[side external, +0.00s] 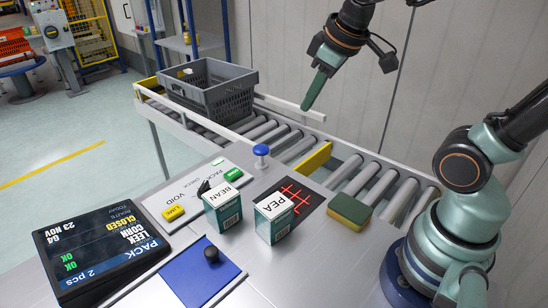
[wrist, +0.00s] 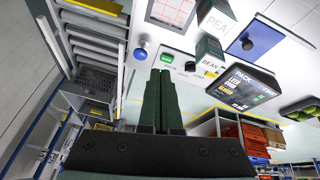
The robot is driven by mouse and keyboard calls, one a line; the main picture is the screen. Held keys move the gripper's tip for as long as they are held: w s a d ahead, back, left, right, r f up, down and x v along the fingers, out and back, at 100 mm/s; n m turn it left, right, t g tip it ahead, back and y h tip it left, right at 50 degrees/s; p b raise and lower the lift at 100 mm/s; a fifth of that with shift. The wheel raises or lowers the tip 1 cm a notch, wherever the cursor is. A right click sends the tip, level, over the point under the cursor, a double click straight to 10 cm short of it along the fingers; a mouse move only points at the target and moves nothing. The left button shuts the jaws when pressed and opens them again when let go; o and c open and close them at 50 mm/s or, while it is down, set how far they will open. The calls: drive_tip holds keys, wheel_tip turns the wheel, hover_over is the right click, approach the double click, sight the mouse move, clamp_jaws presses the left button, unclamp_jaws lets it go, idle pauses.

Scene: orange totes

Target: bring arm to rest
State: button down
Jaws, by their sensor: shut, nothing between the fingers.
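My gripper (side external: 316,88) is raised above the roller conveyor in the side external view, pointing down and to the left, clear of everything. In the wrist view my gripper (wrist: 168,75) has its two dark green fingers pressed together, with nothing between them. My arm rises from its base at the right of the side external view.
A grey crate (side external: 234,103) stands on the conveyor (side external: 262,132). BEAN (side external: 224,211) and PEA (side external: 272,218) boxes stand on the bench near a green-brown sponge (side external: 349,210), a blue-knobbed post (side external: 261,151), a blue plate (side external: 186,280) and a tilted screen (side external: 98,245).

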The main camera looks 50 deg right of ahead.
drive_tip(key=shift+s+a+f+m+t, duration=0.15)
drive_tip(key=shift+s+f+m, duration=0.1)
drive_tip(key=shift+s+m, duration=0.25)
drive_tip(key=shift+s+f+m+t, duration=0.1)
drive_tip(key=shift+s+f+m, duration=0.1)
drive_tip(key=shift+s+m, duration=0.3)
drive_tip(key=shift+s+a+f+m+t, duration=0.15)
drive_tip(key=shift+s+f+m, duration=0.1)
drive_tip(key=shift+s+m, duration=0.2)
idle(1.6)
